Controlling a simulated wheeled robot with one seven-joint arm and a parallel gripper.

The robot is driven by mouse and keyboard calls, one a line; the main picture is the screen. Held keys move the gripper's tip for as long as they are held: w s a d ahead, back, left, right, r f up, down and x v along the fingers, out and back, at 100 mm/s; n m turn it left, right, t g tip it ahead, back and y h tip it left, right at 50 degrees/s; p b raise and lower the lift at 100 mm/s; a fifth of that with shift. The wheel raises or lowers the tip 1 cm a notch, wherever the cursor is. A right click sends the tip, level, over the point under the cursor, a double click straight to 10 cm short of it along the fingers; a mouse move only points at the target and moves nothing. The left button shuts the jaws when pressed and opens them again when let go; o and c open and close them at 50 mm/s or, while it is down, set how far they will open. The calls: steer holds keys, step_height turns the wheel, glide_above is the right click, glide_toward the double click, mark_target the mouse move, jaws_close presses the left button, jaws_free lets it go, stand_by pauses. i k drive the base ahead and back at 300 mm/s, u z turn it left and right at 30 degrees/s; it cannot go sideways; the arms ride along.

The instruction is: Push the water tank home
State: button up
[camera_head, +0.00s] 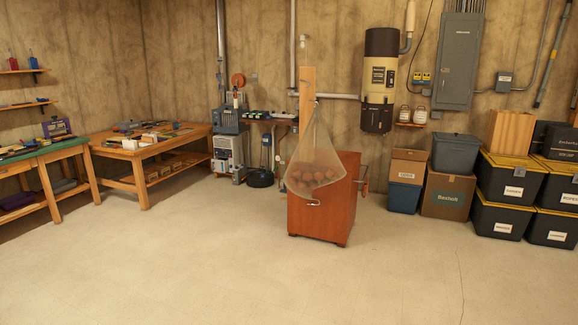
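No part of my gripper shows in this view. A tall cylindrical tank (380,82), dark at the top and bottom with a cream middle, is mounted on the back wall right of centre; it looks like a water heater. A grey and white appliance (228,150) stands on the floor by the back wall, left of centre, below a blue-grey machine (229,120). I cannot tell which of these has the water tank of the task, or whether any tank is pulled out; the details are too small.
An orange-brown cabinet (322,212) stands mid-floor, with a net bag (322,150) of round brown things at a wooden post. Workbenches (150,150) line the left; boxes and black bins (512,178) line the right. The near floor (220,265) is clear.

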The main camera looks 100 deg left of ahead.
mark_target(219, 164)
steer(key=u, duration=3.65)
steer(key=i, duration=2.6)
steer(key=z, duration=0.1)
steer(key=i, duration=3.6)
steer(key=u, duration=0.2)
steer(key=i, duration=1.95)
steer(key=u, duration=0.25)
